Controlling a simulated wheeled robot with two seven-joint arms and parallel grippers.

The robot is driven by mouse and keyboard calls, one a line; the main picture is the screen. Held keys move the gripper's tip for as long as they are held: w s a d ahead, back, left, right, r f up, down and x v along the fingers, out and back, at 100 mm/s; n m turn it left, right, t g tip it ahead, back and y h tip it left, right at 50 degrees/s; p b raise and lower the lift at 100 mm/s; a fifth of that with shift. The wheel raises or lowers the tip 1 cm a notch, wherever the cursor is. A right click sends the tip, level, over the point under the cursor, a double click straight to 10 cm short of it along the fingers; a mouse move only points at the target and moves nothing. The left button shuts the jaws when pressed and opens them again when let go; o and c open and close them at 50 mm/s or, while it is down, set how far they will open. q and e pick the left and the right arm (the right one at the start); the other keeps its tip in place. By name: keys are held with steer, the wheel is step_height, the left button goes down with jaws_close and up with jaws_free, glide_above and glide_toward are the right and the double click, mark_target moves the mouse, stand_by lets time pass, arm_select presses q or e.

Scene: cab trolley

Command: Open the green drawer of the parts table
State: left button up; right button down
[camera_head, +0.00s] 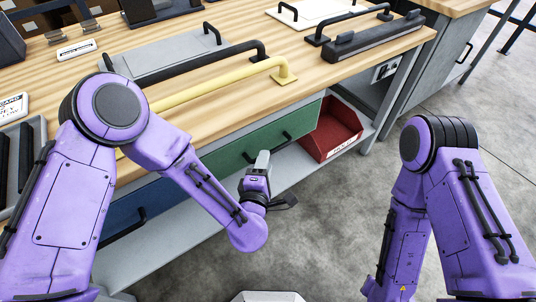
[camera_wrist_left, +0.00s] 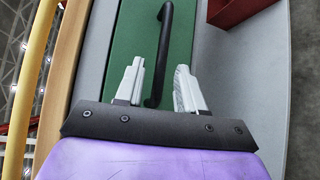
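The green drawer (camera_head: 228,153) is in the front of the parts table (camera_head: 330,75), and its front looks flush with the table. Its black bar handle (camera_head: 268,146) also shows in the left wrist view (camera_wrist_left: 167,35), running lengthwise. My left gripper (camera_head: 262,160) is in front of the drawer, close to the handle. In the left wrist view its two pale fingers (camera_wrist_left: 160,68) are apart, one on each side of the handle's near end. I cannot tell whether either finger touches it. My right gripper is out of view; only my right arm shows.
A blue drawer (camera_head: 135,213) is left of the green one. A red bin (camera_head: 331,128) sits on the lower shelf to the right. The grey floor in front is clear.

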arm_select(q)
steer(key=x, duration=0.4)
steer(key=shift+w, duration=0.3)
jaws_close()
steer(key=shift+d, duration=0.1)
